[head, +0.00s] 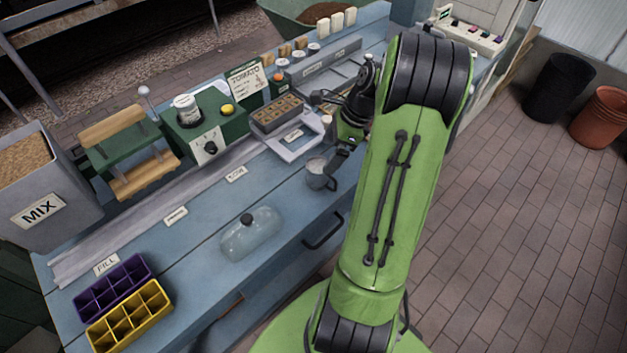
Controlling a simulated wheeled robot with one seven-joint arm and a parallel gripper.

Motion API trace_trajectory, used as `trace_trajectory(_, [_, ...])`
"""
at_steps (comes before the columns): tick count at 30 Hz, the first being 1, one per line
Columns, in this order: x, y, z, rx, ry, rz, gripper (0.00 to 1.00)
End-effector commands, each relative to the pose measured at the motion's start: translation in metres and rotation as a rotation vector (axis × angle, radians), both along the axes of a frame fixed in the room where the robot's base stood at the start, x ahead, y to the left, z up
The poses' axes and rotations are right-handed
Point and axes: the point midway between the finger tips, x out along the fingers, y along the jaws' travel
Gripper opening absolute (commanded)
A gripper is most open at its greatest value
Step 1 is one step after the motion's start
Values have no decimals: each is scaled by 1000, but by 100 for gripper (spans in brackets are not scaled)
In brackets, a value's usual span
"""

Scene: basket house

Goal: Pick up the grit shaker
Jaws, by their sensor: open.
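No readable label marks the grit shaker, so I cannot tell for certain which item it is. A small grey metal cup with a side handle (318,175) stands upright near the front of the blue bench. A small pale cylinder (326,121) stands farther back, beside the seed tray's stand and partly hidden. My gripper (331,128) is open, low over the bench at the right. One dark finger is just above the metal cup, the other farther back near the seed tray. I see no object held. I cannot tell whether a finger touches anything.
A clear glass cover (251,234) lies at the front of the bench (200,265). Purple (112,288) and yellow (130,318) cell trays sit front left. A brown-filled seed tray (277,113) and a green box with a jar (205,130) stand behind. Bare bench lies around the cover.

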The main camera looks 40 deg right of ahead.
Motion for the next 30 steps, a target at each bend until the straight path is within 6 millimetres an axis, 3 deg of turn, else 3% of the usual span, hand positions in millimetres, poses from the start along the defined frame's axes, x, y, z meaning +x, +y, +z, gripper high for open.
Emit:
trace_trajectory(1, [3, 5, -17, 3, 2, 4, 92])
trace_trajectory(3, [7, 9, -30, 2, 2, 3, 92])
trace_trajectory(11, [14, 16, -55, -1, 1, 3, 92])
trace_trajectory(16, [22, 27, -86, 1, 2, 5, 92])
trace_trajectory(23, [24, 28, -89, -2, 1, 3, 92])
trace_trajectory(30, [24, 28, -89, -2, 1, 3, 58])
